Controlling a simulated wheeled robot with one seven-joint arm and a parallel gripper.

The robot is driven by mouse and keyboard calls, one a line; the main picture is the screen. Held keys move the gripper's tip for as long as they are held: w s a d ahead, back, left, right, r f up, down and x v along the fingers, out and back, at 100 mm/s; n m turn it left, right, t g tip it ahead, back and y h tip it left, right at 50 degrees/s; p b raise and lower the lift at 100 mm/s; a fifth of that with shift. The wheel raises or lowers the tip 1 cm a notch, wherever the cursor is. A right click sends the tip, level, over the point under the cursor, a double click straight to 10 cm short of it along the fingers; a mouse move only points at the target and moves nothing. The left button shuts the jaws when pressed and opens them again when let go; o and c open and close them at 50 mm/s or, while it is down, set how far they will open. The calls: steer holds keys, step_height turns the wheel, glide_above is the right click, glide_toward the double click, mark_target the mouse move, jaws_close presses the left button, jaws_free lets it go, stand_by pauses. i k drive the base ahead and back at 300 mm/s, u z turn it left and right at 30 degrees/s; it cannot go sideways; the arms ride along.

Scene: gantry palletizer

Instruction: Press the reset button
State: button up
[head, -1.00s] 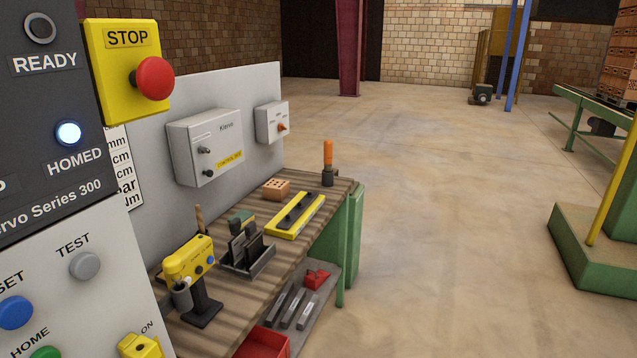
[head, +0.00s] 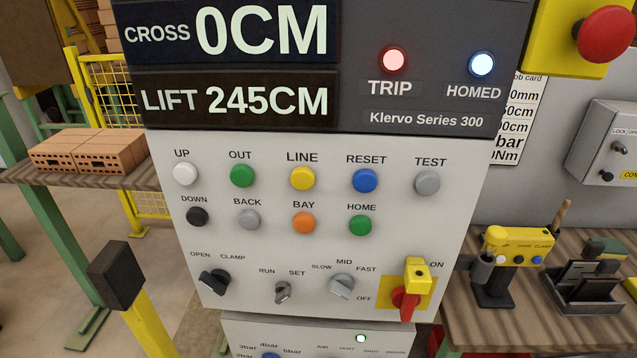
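The reset button (head: 365,181) is a round blue button on the pale grey control panel (head: 330,262). It sits in the upper button row, under the label RESET, between the yellow LINE button (head: 302,179) and the grey TEST button (head: 427,183). The green HOME button (head: 360,225) is just below it. Above, the red TRIP lamp (head: 393,60) and the white HOMED lamp (head: 481,64) are lit. The display (head: 240,60) reads CROSS 0CM and LIFT 245CM. My gripper is not in view.
A red STOP button (head: 605,34) on a yellow box is at top right. A workbench (head: 480,331) with a yellow pendant (head: 517,246) stands at right. At left are bricks (head: 90,150) on a ledge, a yellow post (head: 145,318) and a yellow mesh fence (head: 110,88).

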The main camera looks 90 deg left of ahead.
mark_target(364, 180)
steer(key=u, duration=2.45)
